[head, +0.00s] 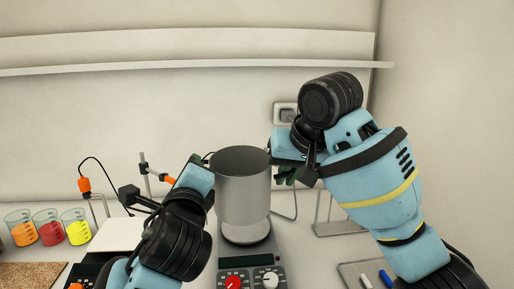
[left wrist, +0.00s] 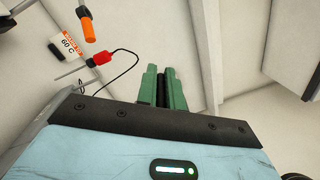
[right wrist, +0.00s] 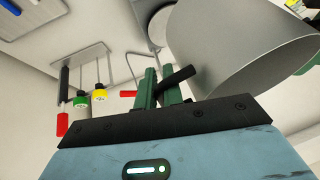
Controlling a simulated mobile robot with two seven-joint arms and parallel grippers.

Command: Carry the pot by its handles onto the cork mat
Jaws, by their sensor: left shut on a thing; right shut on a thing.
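The grey pot (head: 241,190) is upright between my two grippers, above the round plate of the hotplate (head: 248,258). It appears raised off the plate. My right gripper (head: 284,174) is shut on the pot's dark handle (right wrist: 180,77), which shows between the green fingers in the right wrist view. My left gripper (head: 197,159) is at the pot's left side, shut on its other handle, which is mostly hidden. In the left wrist view the left fingers (left wrist: 164,84) are close together and the pot is out of sight. The cork mat (head: 32,276) lies at the lower left, partly cut off.
Three beakers with orange (head: 22,230), red (head: 48,228) and yellow (head: 76,228) liquid stand behind the cork mat. A white-topped device (head: 115,234) stands between them and the hotplate. A tray with pens (head: 365,272) is at the lower right. A wall shelf (head: 180,66) runs above.

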